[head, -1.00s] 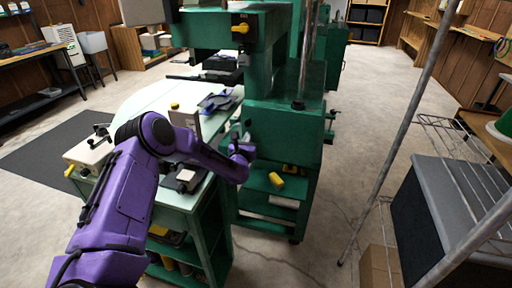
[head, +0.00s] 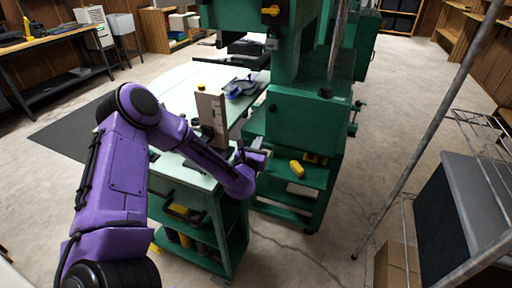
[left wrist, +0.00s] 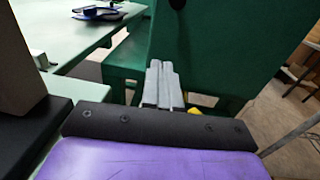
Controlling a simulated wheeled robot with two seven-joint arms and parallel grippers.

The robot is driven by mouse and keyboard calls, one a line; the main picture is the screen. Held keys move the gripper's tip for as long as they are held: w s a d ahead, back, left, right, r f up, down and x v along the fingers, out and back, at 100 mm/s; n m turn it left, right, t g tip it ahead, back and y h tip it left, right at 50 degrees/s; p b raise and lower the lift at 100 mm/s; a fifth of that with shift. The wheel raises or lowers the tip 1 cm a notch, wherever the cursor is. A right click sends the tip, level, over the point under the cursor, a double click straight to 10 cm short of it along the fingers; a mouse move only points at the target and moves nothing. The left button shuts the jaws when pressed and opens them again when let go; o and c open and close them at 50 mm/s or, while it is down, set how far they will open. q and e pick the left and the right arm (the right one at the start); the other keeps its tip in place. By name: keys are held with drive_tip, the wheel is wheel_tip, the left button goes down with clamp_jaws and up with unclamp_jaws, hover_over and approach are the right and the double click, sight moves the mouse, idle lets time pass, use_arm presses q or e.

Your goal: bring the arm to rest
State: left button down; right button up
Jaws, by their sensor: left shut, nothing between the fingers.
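My left arm is purple and comes in from the left in the head view, bent at the elbow over a green cart. My left gripper (head: 257,158) is at its end, in front of the green machine. In the left wrist view the gripper (left wrist: 162,84) shows two grey fingers side by side, shut with nothing between them. They point toward the green machine's side. My right gripper is not in view.
The green machine (head: 303,125) stands just beyond the gripper, with a yellow object (head: 297,169) on its lower shelf. A tan upright block (head: 211,117) stands beside the arm. A wire rack with a grey-topped bin (head: 482,190) stands at right. Concrete floor lies open between.

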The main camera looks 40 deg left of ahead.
use_arm(q)
drive_tip(key=s+d+f+m+g+h, duration=0.2)
drive_tip(key=s+d+f+m+g, duration=0.25)
drive_tip(key=s+f+m, duration=0.6)
drive_tip(key=s+d+f+m+g+h, duration=0.1)
drive_tip(key=s+d+f+m+g, duration=0.35)
drive_tip(key=m, duration=0.95)
drive_tip(key=s+d+f+m+g, duration=0.1)
drive_tip(key=s+f+m, duration=0.3)
drive_tip(key=s, duration=0.7)
drive_tip(key=s+d+f+m+g, duration=0.1)
drive_tip(key=s+f+m+g, duration=0.2)
drive_tip(key=s, duration=0.9)
wheel_tip(320, 180, down, 4)
drive_tip(key=shift+r+m+g, duration=0.2)
drive_tip(key=shift+m+g, duration=0.1)
drive_tip(key=shift+m, duration=0.75)
